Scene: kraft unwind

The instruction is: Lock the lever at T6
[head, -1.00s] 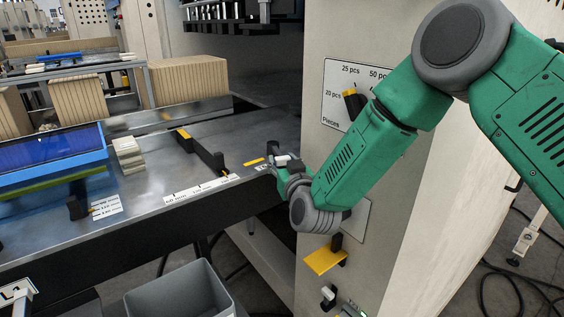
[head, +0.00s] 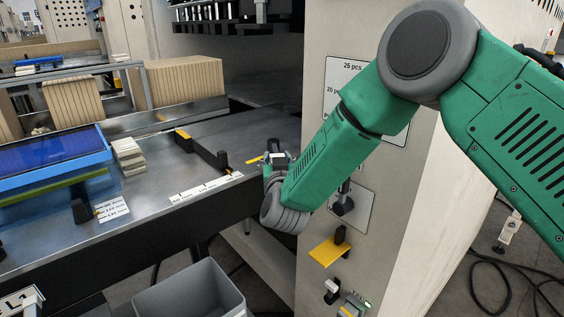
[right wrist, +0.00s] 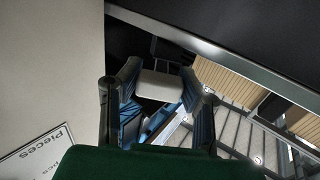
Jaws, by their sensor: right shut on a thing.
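My right gripper (head: 272,161) is at the right end of the metal table, beside the machine's pale front. In the right wrist view its two fingers (right wrist: 160,92) are closed around a small pale grey block, which I take to be the lever (right wrist: 160,84). The rest of the lever is hidden by the gripper and dark surroundings. A yellow mark (head: 253,160) lies on the table just left of the gripper. No T6 label is readable now. My left gripper is not in view.
A yellow flap (head: 329,251) and a dark knob (head: 343,205) are on the machine front below my arm. A grey bin (head: 190,293) stands on the floor.

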